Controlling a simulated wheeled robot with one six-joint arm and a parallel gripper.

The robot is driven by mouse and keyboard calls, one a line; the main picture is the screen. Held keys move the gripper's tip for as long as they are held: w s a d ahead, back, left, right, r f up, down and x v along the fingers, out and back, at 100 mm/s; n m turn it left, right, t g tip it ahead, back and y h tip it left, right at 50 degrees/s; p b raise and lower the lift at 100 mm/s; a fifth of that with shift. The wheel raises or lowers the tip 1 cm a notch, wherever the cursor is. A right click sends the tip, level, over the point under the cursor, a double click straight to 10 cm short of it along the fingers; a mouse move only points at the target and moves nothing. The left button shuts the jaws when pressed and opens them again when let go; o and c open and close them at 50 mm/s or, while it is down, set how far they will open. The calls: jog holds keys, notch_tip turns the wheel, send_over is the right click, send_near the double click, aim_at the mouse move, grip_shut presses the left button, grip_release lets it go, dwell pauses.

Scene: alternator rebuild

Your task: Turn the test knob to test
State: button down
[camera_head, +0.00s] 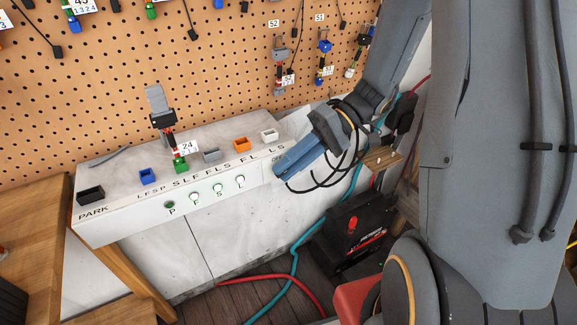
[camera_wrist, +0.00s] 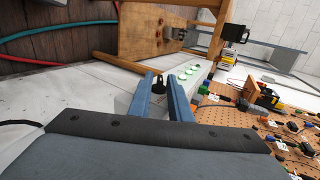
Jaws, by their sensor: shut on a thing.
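My gripper (camera_head: 279,172) is at the right end of the front face of a white test bench (camera_head: 230,218), beside a label that seems to read OFF. In the wrist view my gripper (camera_wrist: 161,84) has its two blue fingers on either side of a small dark knob (camera_wrist: 158,87). The fingers are shut on it. In the head view the fingers hide the knob, so its pointer and its setting cannot be told.
Several round buttons (camera_head: 218,189) sit left of my gripper on the bench front. Coloured sockets (camera_head: 241,144) and a green connector tagged 24 (camera_head: 180,164) line the top. A black battery (camera_head: 358,235) stands on the floor at right. A pegboard (camera_head: 150,60) rises behind.

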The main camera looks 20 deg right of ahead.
jog(key=c, duration=1.9)
grip_release()
jog(key=v, duration=0.7)
jog(key=shift+d+r+b, duration=0.2)
jog(key=shift+d+b, duration=0.1)
jog(key=shift+b, duration=0.1)
